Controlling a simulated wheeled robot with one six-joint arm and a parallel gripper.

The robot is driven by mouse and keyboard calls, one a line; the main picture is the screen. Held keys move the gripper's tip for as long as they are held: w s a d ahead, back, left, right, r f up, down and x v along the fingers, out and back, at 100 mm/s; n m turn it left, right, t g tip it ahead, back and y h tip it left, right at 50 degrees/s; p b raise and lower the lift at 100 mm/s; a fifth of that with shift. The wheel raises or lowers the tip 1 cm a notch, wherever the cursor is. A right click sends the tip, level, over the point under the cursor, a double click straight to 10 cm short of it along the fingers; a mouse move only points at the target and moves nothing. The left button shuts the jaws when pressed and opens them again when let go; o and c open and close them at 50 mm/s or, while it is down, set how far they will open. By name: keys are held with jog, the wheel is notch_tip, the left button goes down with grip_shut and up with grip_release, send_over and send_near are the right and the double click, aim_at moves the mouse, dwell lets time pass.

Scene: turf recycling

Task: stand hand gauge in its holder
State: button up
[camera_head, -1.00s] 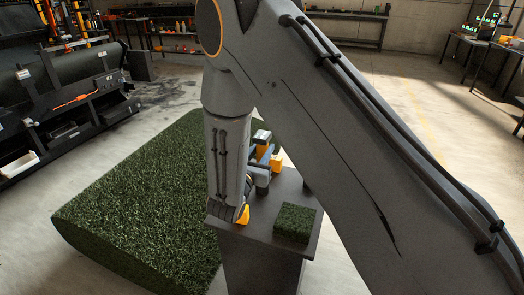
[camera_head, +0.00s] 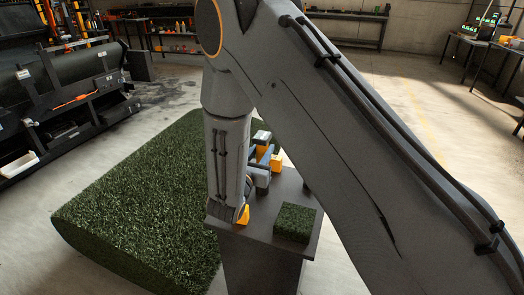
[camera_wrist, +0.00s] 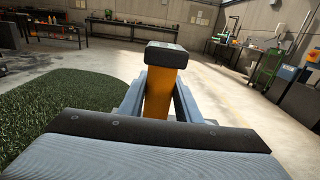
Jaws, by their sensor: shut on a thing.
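The hand gauge has an orange body and a dark, blocky head. In the wrist view the hand gauge (camera_wrist: 161,92) stands upright between the two grey fingers of my gripper (camera_wrist: 158,104), which is shut on it. In the head view the pale top of the hand gauge (camera_head: 262,136) shows just right of my forearm, above the grey pedestal (camera_head: 262,232). My gripper (camera_head: 262,172) is partly hidden there by my arm. I cannot make out the holder in either view, nor whether the gauge's lower end touches anything.
A small block of turf (camera_head: 295,222) sits on the pedestal's right part. A large turf roll (camera_head: 140,215) lies on the floor left of the pedestal. A dark machine (camera_head: 65,100) stands at the far left. Workbenches (camera_head: 350,28) line the back; open floor lies between.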

jog(key=shift+f+b, duration=1.65)
jog(key=shift+f, duration=1)
jog(key=o, duration=1.3)
jog(key=shift+c, duration=0.2)
jog(key=v, duration=0.7)
jog(key=shift+s+a, duration=0.15)
jog(key=shift+s, duration=0.2)
